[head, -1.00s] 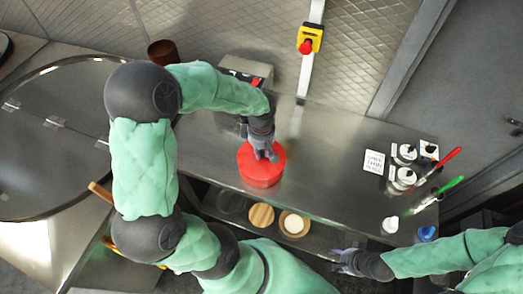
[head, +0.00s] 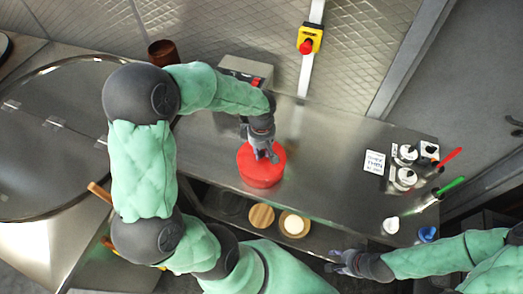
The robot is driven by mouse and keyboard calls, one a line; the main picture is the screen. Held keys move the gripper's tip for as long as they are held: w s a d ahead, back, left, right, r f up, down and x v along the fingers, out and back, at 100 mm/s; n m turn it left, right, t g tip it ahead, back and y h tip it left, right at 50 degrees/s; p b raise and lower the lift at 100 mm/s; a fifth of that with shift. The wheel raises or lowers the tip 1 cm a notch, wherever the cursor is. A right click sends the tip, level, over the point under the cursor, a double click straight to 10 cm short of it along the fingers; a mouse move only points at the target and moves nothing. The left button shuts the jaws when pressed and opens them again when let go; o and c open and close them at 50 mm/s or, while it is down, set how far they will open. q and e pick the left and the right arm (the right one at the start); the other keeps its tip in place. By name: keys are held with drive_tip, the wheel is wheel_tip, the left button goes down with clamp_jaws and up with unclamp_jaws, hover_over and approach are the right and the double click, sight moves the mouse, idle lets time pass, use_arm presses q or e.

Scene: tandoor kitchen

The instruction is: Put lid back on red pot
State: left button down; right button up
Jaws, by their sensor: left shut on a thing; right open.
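The red pot (head: 261,176) stands on the steel counter, near its front edge. A red lid (head: 274,154) covers the pot's top; I cannot tell from this view whether it is fully seated. My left gripper (head: 266,154) reaches down from above and is shut on the lid at its middle, hiding the handle. My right gripper (head: 338,263) is open and empty, low in front of the counter, right of the pot.
Several small bottles and containers (head: 405,177) stand on the right of the steel counter (head: 325,160), near a white label card (head: 375,163). A brown cup (head: 162,52) and a grey box (head: 245,70) are at the back. Wooden-topped jars (head: 262,216) sit on the shelf below.

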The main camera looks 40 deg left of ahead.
use_arm(q)
drive_tip(key=shift+f+b, duration=0.2)
drive_tip(key=shift+b, duration=0.35)
idle(0.9)
drive_tip(key=c, duration=0.6)
unclamp_jaws()
drive_tip(key=shift+o, duration=0.2)
drive_tip(key=shift+r, duration=0.1)
drive_tip(key=shift+r+p, duration=2.25)
drive_tip(key=shift+r, duration=1.2)
clamp_jaws()
